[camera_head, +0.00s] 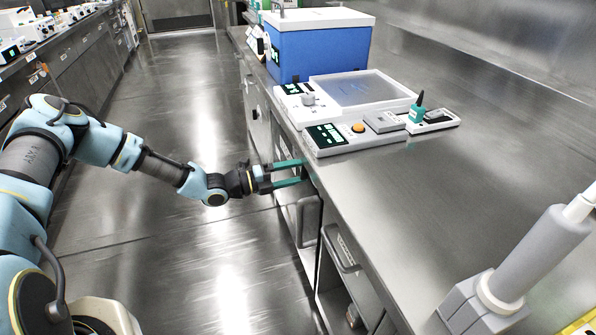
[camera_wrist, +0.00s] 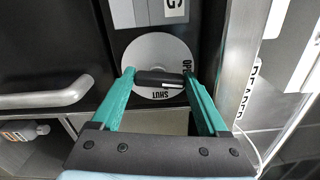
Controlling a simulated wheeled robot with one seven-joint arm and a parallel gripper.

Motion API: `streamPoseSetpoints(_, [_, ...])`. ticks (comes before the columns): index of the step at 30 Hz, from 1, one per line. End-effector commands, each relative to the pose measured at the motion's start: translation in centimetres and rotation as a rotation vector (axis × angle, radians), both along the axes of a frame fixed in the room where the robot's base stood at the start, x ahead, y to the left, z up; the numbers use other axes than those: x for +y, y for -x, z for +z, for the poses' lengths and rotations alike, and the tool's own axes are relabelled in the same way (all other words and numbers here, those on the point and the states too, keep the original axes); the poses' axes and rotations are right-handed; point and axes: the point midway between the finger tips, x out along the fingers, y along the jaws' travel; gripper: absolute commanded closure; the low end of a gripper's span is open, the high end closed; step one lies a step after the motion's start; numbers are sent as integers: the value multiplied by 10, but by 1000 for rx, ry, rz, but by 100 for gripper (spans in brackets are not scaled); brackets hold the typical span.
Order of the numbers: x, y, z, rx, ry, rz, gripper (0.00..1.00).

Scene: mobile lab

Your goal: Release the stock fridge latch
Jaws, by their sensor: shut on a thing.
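The latch is a black bar knob (camera_wrist: 150,78) on a round pale dial (camera_wrist: 160,48) in the wrist view. The dial reads "OPEN" at its right side and "SHUT" at its bottom. The bar lies roughly crosswise in the picture, with a white mark near its right end. My gripper (camera_wrist: 158,75) has its two green fingers at either end of the bar and is shut on it. In the head view, my gripper (camera_head: 288,172) reaches the front of the bench from the left. The latch is hidden there.
A metal handle (camera_wrist: 45,97) is left of the dial, and a bottle (camera_wrist: 25,133) lies below it. A labelled "DRAWER" front (camera_wrist: 245,95) is at right. On the bench stand a blue box (camera_head: 320,50) and instruments (camera_head: 350,132). The aisle floor is clear.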

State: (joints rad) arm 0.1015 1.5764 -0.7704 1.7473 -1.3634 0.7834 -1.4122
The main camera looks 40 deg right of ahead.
Motion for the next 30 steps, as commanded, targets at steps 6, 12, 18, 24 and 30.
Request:
streamPoseSetpoints(6, [0,-1,-1,106,-42,1,78])
streamPoseSetpoints(12, [0,-2,-1,158,-62,2,78])
streamPoseSetpoints(18, [0,-2,-1,176,-69,2,78])
streamPoseSetpoints(24, [0,-2,-1,177,-70,2,78])
streamPoseSetpoints(30, [0,-2,-1,176,-70,3,15])
